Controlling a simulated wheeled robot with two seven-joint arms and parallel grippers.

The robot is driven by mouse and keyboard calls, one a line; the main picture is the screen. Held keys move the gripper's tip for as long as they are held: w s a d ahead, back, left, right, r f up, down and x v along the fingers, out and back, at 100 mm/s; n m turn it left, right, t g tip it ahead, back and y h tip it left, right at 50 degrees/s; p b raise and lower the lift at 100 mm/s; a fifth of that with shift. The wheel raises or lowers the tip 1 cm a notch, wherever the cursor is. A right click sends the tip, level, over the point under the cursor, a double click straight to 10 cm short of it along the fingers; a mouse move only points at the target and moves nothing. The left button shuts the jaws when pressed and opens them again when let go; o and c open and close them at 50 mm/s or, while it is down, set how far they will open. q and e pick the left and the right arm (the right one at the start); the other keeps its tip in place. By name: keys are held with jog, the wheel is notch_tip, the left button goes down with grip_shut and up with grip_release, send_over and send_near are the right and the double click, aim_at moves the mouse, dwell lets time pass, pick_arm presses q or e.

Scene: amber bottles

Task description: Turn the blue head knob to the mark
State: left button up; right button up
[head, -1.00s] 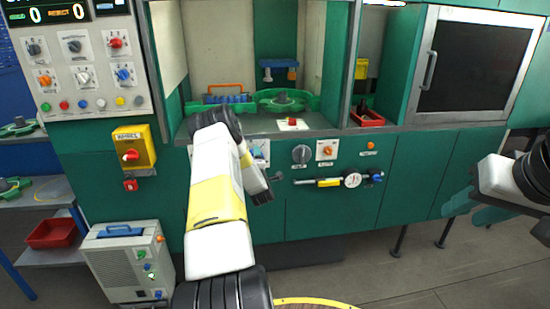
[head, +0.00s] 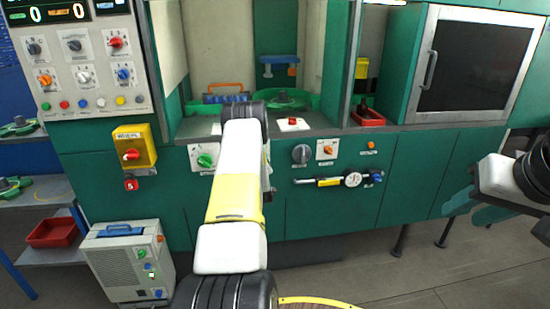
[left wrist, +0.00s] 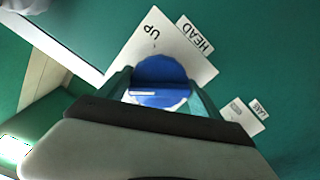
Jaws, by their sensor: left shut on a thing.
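The blue head knob (left wrist: 160,72) is round with a raised grip bar and a short white line lying nearly level in the left wrist view. It sits on a white plate (left wrist: 197,68) marked UP, with a HEAD label at its edge. My left gripper (left wrist: 160,93) has its teal fingers on either side of the knob and is shut on it. In the head view my left arm covers the knob and most of that gripper. My right gripper (head: 470,206) is at the far right, in front of the cabinet, with its fingers apart and empty.
A green knob (head: 205,161) is left of my left arm. A grey knob (head: 301,154) and an orange knob (head: 327,149) are to its right. A dial gauge (head: 352,179) is mounted below. A grey box unit (head: 128,262) stands on the floor at left.

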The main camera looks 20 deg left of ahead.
pick_arm(q)
jog(key=m, duration=0.4)
jog(key=shift+s+f, duration=0.1)
jog(key=shift+f, duration=0.1)
jog(key=m, duration=0.7)
jog(key=shift+a+m, duration=0.1)
jog(key=shift+m, duration=0.3)
jog(key=shift+s+m, duration=0.1)
jog(key=shift+m, duration=1.4)
jog(key=shift+a, duration=0.1)
jog(key=o, duration=1.4)
jog(key=shift+r, duration=0.1)
